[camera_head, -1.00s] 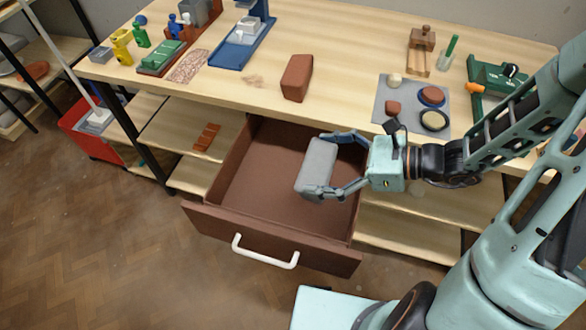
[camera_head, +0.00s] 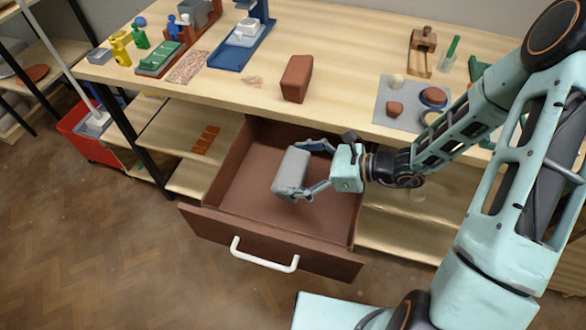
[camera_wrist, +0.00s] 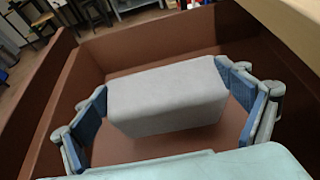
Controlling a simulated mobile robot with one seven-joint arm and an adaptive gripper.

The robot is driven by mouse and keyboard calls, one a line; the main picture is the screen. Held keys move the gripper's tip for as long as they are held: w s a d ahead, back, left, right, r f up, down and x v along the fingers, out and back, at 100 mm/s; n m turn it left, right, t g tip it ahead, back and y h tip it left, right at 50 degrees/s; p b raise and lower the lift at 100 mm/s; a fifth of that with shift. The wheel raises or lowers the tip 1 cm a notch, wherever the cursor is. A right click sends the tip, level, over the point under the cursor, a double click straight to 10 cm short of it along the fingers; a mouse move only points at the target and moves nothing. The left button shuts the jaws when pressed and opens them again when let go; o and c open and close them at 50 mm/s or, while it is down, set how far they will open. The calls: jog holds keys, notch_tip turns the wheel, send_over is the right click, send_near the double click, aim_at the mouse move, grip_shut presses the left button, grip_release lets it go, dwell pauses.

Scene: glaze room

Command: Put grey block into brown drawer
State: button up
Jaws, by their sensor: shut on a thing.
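The grey block (camera_head: 291,172) is held by my gripper (camera_head: 308,168) inside the outline of the open brown drawer (camera_head: 240,186). In the wrist view the grey block (camera_wrist: 168,95) sits between the two blue finger pads, and my gripper (camera_wrist: 165,105) is shut on it. The brown drawer's walls (camera_wrist: 150,42) stand around the block in that view, with the drawer floor below it. I cannot tell whether the block touches the floor. The drawer is pulled out below the table, its white handle (camera_head: 264,255) at the front.
The wooden table (camera_head: 345,85) stands above and behind the drawer. A reddish-brown block (camera_head: 296,78) lies near its front edge. A grey mat (camera_head: 400,98) with round pieces is to the right. A red crate (camera_head: 90,130) stands on the floor at left.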

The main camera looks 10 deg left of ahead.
jog(key=shift+f, duration=0.2)
jog(key=shift+f+b, duration=0.4)
jog(key=shift+f, duration=0.25)
jog(key=o, duration=1.8)
